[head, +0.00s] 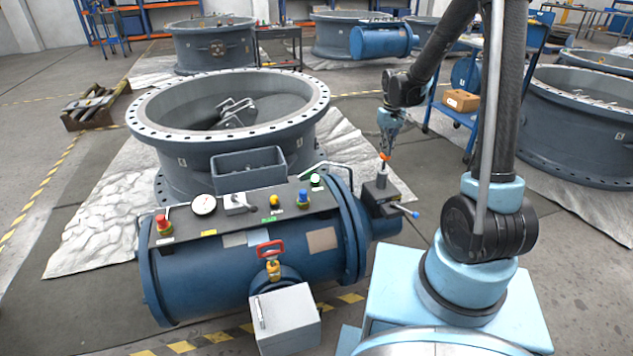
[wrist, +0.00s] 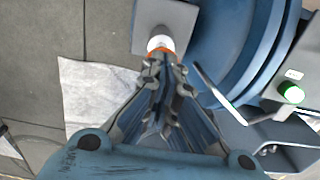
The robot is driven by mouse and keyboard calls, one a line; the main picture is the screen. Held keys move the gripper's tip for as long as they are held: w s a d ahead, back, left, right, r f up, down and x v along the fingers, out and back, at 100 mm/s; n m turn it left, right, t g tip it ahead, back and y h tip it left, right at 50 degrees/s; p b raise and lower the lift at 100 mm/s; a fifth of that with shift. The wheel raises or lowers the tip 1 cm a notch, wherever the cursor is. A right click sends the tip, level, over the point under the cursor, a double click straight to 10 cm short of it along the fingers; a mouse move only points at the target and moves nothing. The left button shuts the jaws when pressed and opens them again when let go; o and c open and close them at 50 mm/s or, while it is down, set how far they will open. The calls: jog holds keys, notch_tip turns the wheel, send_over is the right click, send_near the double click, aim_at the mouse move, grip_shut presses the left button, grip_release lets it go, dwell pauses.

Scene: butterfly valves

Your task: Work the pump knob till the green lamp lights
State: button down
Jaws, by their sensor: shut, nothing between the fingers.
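The pump knob, a pale post with an orange-red band (head: 383,168), stands upright on a dark grey block (head: 381,198) at the right end of the blue tank. In the wrist view its white and orange top (wrist: 160,44) is just beyond my fingertips. My gripper (head: 386,151) points down over the knob with its fingers shut and empty; they also show in the wrist view (wrist: 163,66). The fingertips overlap the band's edge, so I cannot tell whether they touch it.
The blue tank (head: 225,275) carries a panel with a gauge (head: 203,205), a red button (head: 163,224) and a yellow one (head: 274,202). A blue-tipped lever (head: 402,209) sticks out beside the block. A large flanged ring (head: 165,155) stands behind. Floor right of the block is clear.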

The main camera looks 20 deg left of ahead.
jog(key=shift+r, duration=0.1)
notch_tip(320, 180, up, 8)
dwell(0.9)
